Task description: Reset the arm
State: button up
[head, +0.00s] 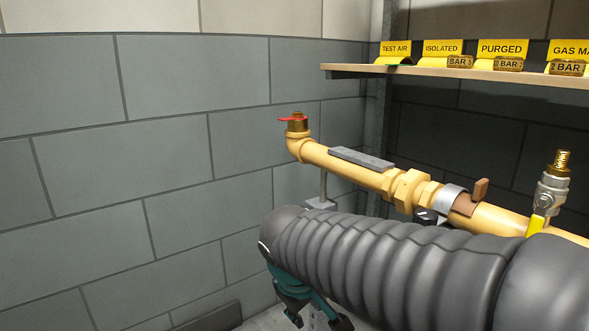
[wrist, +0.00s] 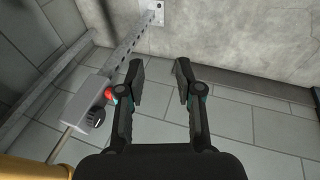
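My gripper (wrist: 159,80) is open in the wrist view, with nothing between its two dark fingers. Beyond it are floor tiles and a grey wall. In the head view my arm, in a dark ribbed sleeve, crosses the lower right. My gripper (head: 310,312) shows only partly below the sleeve's end at the bottom edge, with its fingertips hard to make out. The yellow gas pipe (head: 345,166) runs behind and above my arm, with a red-handled brass valve (head: 297,122) at its left end.
A shelf (head: 450,75) at the upper right holds yellow signs (head: 442,47) and brass tags (head: 508,64). A yellow-handled valve (head: 546,195) stands at right. In the wrist view a grey box with a black knob (wrist: 96,118) and a perforated post (wrist: 130,42) lie left of my fingers.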

jog(key=s+d+r+m+t+y+p, duration=0.1)
jog(key=s+d+r+m+p, duration=0.3)
jog(key=s+d+m, duration=0.3)
jog(key=s+d, duration=0.5)
jog(key=d, duration=0.1)
jog(key=shift+s+d+r+m+p, duration=0.2)
jog(key=shift+d+m+p, duration=0.1)
jog(key=shift+d+m, duration=0.1)
